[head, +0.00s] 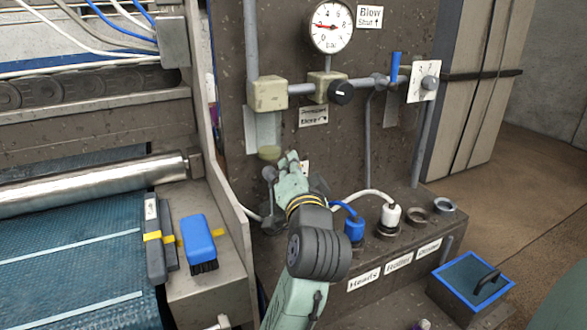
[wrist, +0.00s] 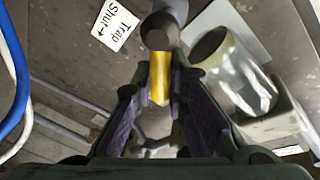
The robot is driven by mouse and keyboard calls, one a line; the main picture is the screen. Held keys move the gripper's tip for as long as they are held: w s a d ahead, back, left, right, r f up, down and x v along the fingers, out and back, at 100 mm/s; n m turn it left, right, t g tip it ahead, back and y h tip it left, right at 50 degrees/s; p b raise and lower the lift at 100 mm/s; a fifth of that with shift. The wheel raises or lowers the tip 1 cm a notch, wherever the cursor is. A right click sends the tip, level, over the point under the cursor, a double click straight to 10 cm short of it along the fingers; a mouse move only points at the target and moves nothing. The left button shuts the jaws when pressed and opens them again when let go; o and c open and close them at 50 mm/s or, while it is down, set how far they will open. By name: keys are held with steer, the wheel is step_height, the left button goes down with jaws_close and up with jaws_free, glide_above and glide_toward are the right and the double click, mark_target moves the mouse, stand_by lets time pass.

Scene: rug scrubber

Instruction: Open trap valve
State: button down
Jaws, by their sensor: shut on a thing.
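The trap valve's yellow lever (wrist: 160,82) runs down from a dark round valve body (wrist: 161,30) in the wrist view. My gripper (wrist: 166,94) has its fingers on either side of this lever and is shut on it. A label reading "Trap Shut" with an arrow (wrist: 113,24) is on the panel beside the valve. The clear trap bowl (wrist: 235,75) is to the right of the valve. In the head view the bowl (head: 269,135) hangs under a beige block, and my gripper is just below it. The lever is hidden there by my arm.
A pressure gauge (head: 331,25), a black knob (head: 341,92) and an upright blue lever (head: 395,66) sit along the pipe above. Blue (head: 354,229) and white (head: 390,216) hose plugs stand on the ledge to the right. A blue brush (head: 198,238) lies at left.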

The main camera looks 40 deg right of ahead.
steer(key=shift+a+r+n, duration=0.15)
steer(key=shift+r+n, duration=0.05)
steer(key=shift+n, duration=0.4)
steer(key=c, duration=1.9)
jaws_free()
